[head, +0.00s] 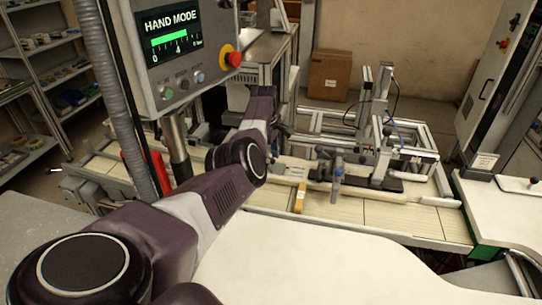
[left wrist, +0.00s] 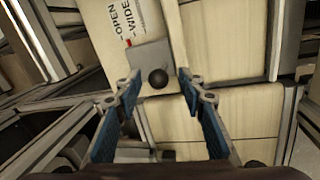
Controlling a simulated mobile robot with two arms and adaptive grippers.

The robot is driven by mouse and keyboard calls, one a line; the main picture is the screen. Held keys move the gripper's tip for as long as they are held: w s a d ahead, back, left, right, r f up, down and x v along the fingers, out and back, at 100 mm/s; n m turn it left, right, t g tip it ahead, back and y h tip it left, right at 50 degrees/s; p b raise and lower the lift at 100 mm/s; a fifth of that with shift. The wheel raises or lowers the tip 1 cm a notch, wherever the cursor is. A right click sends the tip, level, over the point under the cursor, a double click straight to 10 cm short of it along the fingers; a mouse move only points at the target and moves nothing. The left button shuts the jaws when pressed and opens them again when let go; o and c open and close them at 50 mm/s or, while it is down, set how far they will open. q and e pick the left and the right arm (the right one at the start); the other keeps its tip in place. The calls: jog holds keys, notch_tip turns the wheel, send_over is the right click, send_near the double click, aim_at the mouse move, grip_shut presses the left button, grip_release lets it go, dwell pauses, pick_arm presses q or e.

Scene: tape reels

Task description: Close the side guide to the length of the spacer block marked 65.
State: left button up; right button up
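In the left wrist view my left gripper (left wrist: 158,84) is open, its blue-padded fingers apart on either side of a round black knob (left wrist: 158,77). I cannot tell whether they touch it. The knob sits on a grey plate (left wrist: 151,55) beside a pale scale plate (left wrist: 112,28) marked OPEN and WIDE, with a red pointer mark. In the head view my left gripper (head: 284,131) reaches over the conveyor, its fingertips hard to make out.
A control box (head: 180,50) reading HAND MODE hangs above the conveyor at the left, close to my arm. A machine head (head: 375,130) stands over the conveyor at the right. The white table (head: 320,260) in front is clear. A cardboard box (head: 330,75) stands behind.

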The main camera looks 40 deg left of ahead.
pick_arm(q)
jog(key=shift+a+r, duration=0.1)
jog(key=shift+r, duration=0.3)
notch_tip(320, 180, up, 11)
jog(key=s+d, duration=0.1)
jog(key=s, duration=0.1)
jog(key=shift+s+f, duration=0.1)
dwell(0.4)
